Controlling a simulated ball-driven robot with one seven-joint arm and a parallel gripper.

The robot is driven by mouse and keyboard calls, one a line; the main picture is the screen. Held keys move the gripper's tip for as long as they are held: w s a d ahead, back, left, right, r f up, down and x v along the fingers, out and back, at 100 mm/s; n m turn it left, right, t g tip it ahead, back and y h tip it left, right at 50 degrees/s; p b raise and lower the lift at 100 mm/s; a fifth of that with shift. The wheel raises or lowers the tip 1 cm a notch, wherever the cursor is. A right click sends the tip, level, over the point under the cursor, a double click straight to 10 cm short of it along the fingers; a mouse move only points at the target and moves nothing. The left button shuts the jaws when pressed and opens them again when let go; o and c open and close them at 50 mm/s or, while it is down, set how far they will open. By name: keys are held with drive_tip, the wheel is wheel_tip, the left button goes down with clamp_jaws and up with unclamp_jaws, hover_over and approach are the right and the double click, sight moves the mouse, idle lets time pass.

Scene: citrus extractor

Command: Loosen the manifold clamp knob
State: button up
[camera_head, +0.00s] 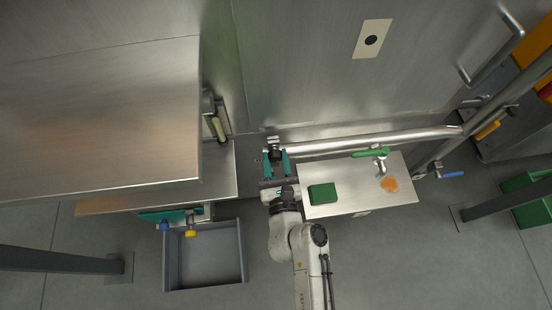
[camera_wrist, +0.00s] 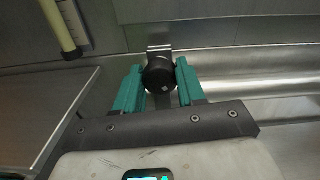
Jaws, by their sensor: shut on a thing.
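The manifold clamp knob (camera_wrist: 159,75) is a round black knob in front of a metal bracket, at the left end of a horizontal steel pipe. My gripper (camera_wrist: 159,82) has its two teal fingers on either side of the knob and is shut on it. In the head view the knob (camera_head: 275,155) shows small and dark between the teal fingertips of my gripper (camera_head: 275,158). The clamp's parts behind the knob are mostly hidden.
Right of my gripper, a steel shelf (camera_head: 340,202) holds a green sponge (camera_head: 322,193), a green-handled tool (camera_head: 370,153) and an orange patch (camera_head: 389,185). A steel counter (camera_head: 110,120) stands at left. A grey bin (camera_head: 207,282) sits on the floor. The pipe (camera_head: 370,138) runs along the wall.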

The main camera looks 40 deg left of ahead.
drive_tip(key=shift+c, duration=1)
drive_tip(key=n+b, duration=0.1)
drive_tip(key=n, duration=0.3)
drive_tip(key=shift+n, duration=0.4)
drive_tip(key=o, duration=1.1)
drive_tip(key=shift+c, duration=0.2)
drive_tip(key=v, duration=1)
drive_tip(key=shift+s+d+b, duration=0.25)
drive_tip(key=shift+d+b, duration=0.05)
drive_tip(key=shift+b, duration=0.05)
